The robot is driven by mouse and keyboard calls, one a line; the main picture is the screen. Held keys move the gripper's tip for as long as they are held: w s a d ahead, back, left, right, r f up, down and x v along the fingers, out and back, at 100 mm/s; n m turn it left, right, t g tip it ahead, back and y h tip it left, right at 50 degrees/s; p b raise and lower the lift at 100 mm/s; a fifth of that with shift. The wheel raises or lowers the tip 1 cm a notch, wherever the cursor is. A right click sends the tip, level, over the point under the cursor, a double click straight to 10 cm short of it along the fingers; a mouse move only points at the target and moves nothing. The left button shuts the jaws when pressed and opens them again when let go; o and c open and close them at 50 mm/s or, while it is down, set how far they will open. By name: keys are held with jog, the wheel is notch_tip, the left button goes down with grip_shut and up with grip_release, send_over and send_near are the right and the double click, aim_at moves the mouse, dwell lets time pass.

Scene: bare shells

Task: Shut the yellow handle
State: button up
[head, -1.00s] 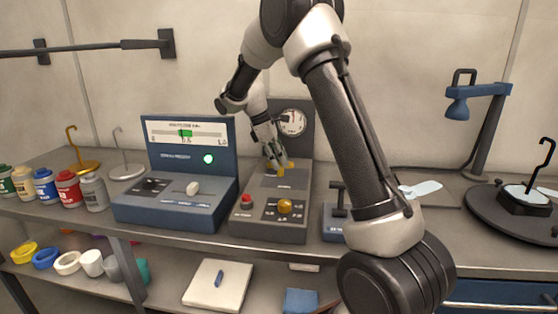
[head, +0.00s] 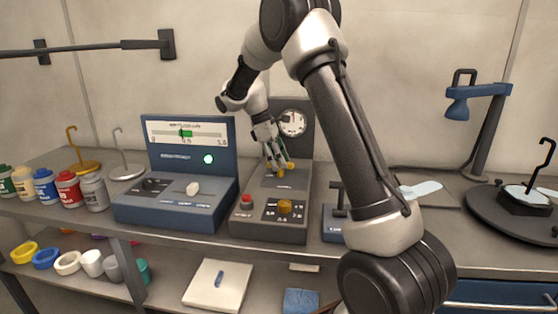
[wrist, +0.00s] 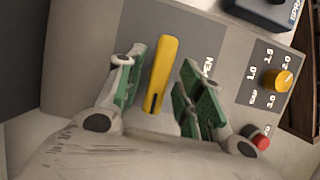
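The yellow handle (wrist: 162,72) is a flat bar on the sloped grey panel of a dark grey control box (head: 268,227). In the wrist view it lies between the two green-padded fingers of my gripper (wrist: 160,85), with a gap on each side. The word "OPEN", partly hidden, is printed on the panel beside it. In the head view my gripper (head: 277,167) is over the upper part of the box, and the handle is mostly hidden by the fingers. My gripper is open and not closed on the handle.
The box also carries a yellow knob (head: 285,207), a red button (head: 247,199) and a round gauge (head: 292,122) behind. A blue instrument (head: 175,212) stands close on the left. A small blue device (head: 333,228) stands close on the right.

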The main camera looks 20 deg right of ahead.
jog(key=v, duration=1.2)
dwell(0.4)
